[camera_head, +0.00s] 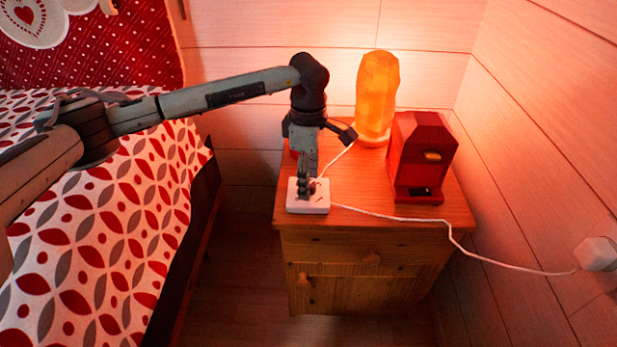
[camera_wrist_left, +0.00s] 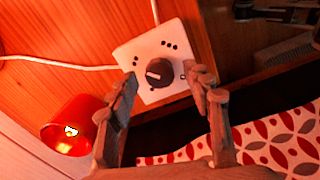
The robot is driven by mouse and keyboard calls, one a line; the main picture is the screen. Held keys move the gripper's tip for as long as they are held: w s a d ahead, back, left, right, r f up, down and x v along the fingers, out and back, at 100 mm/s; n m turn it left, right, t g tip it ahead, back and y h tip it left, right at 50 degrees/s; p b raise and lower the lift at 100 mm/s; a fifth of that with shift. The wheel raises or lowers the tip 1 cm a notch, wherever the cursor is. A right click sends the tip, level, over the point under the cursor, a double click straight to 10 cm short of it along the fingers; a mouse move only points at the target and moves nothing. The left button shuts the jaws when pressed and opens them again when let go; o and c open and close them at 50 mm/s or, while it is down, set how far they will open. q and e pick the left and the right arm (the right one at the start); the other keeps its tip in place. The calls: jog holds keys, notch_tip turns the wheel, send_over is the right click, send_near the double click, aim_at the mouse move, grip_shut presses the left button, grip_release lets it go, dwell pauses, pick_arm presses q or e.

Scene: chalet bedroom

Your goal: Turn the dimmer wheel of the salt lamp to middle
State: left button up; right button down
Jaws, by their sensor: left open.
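The salt lamp (camera_head: 376,95) glows orange at the back of the wooden nightstand. Its white dimmer box (camera_head: 318,208) lies at the nightstand's front left corner, with cords running from it. In the left wrist view the box (camera_wrist_left: 138,50) carries a dark round wheel (camera_wrist_left: 162,72) with a pale pointer mark toward its left side. Small groups of dark dots are printed around the wheel. My left gripper (camera_head: 306,190) points down over the box. In the wrist view its open fingers (camera_wrist_left: 167,90) stand on either side of the wheel, apparently without touching it. My right gripper is out of view.
A red box-shaped device (camera_head: 420,160) stands right of the lamp on the nightstand (camera_head: 390,228). A red cup-like thing (camera_wrist_left: 72,125) shows in the wrist view. A white cord (camera_head: 400,217) runs to a wall plug (camera_head: 596,254). The bed (camera_head: 120,230) is at left.

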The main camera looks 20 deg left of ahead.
pick_arm(q)
notch_tip(320, 180, up, 12)
dwell(0.4)
jog(key=shift+f, duration=0.1)
